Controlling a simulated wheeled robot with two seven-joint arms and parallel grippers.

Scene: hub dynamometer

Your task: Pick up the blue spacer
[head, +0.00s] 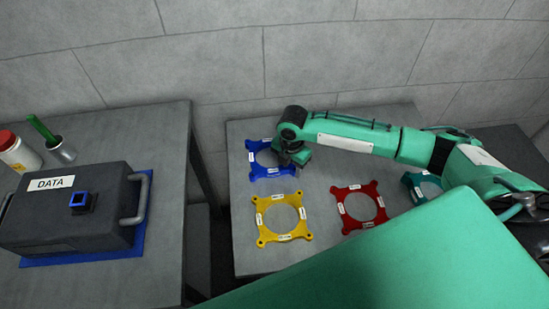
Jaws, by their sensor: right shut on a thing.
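The blue spacer (256,168) is a flat ring-shaped plate with corner lugs and white labels, at the back left of the right-hand grey table. My right gripper (299,160) points down at the spacer's right side and is shut on it. The gripper hides the spacer's right edge and part of its corners. The spacer looks flat at table level; I cannot tell whether it is clear of the surface. My left gripper is not in view.
A yellow spacer (263,223) lies just in front, a red spacer (347,212) to its right, and a teal spacer (413,184) is partly under my right arm. On the left table (150,125) are a dark DATA case (90,225), a cup (62,152) and a bottle (18,155). A gap separates the tables.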

